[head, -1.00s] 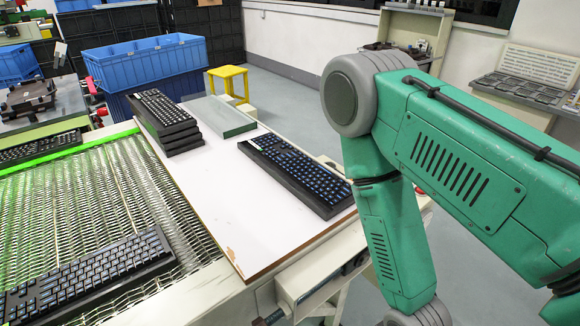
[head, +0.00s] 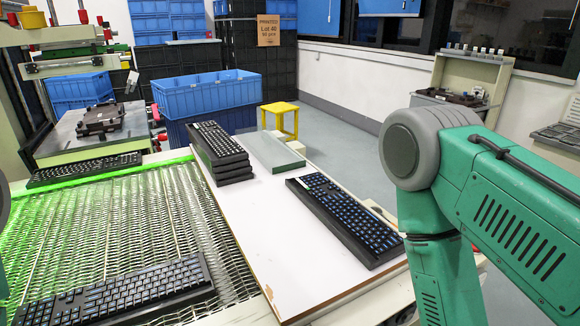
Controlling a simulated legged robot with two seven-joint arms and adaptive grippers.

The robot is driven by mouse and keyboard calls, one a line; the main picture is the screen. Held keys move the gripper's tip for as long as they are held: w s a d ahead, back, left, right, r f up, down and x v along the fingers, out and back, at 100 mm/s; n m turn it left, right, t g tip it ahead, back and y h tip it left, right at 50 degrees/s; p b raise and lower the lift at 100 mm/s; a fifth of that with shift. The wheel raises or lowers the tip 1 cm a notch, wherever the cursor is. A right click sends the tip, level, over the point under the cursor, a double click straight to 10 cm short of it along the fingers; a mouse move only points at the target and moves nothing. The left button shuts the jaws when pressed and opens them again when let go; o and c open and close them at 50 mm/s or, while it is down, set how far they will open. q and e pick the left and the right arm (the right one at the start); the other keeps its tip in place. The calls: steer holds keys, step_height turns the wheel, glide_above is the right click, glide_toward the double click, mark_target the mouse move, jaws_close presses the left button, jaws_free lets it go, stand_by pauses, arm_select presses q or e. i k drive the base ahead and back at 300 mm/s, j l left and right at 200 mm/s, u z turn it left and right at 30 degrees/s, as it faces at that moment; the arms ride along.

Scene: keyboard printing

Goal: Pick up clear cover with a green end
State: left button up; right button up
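The clear cover with a green end (head: 272,151) lies flat on the white board (head: 262,217), toward its far end. It looks pale and translucent, with a grey-green near end. It lies between a stack of black keyboards (head: 219,153) on its left and a single black keyboard (head: 346,218) in front and to the right. My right arm is folded at the right of the head view, well apart from the cover, and its gripper is out of frame. My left gripper is also out of frame.
A wire-mesh conveyor (head: 120,225) on the left carries a keyboard (head: 118,292) near the front and another (head: 84,171) at the far end. Blue crates (head: 207,94) and a yellow stool (head: 280,116) stand behind. The board's middle is bare.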

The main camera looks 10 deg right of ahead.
mark_target(277, 157)
steer(key=l+z, duration=0.25)
steer(key=z, duration=0.15)
steer(key=l+z, duration=0.6)
steer(key=z, duration=0.25)
steer(key=l+z, duration=0.4)
steer(key=i+l+z, duration=0.15)
steer(key=z, duration=0.2)
steer(key=i+l+z, duration=0.1)
steer(key=z, duration=0.25)
steer(key=i+z, duration=0.3)
steer(key=i+u, duration=0.2)
steer(key=i, duration=0.4)
steer(key=i+l+u, duration=0.15)
steer(key=i, duration=0.45)
steer(key=i+j+u, duration=0.3)
steer(key=i+u, duration=0.2)
steer(key=i+j+u, duration=0.1)
steer(key=i+u, duration=0.9)
steer(key=i+l+u, duration=0.3)
steer(key=u, duration=0.2)
steer(key=i+j+u, duration=0.15)
steer(key=i+u, duration=0.3)
steer(key=i, duration=0.15)
steer(key=i+l+u, duration=0.1)
steer(key=i+u, duration=0.35)
steer(key=i, duration=0.15)
steer(key=i+l+u, duration=0.3)
steer(key=i+u, duration=0.2)
steer(key=i, duration=0.1)
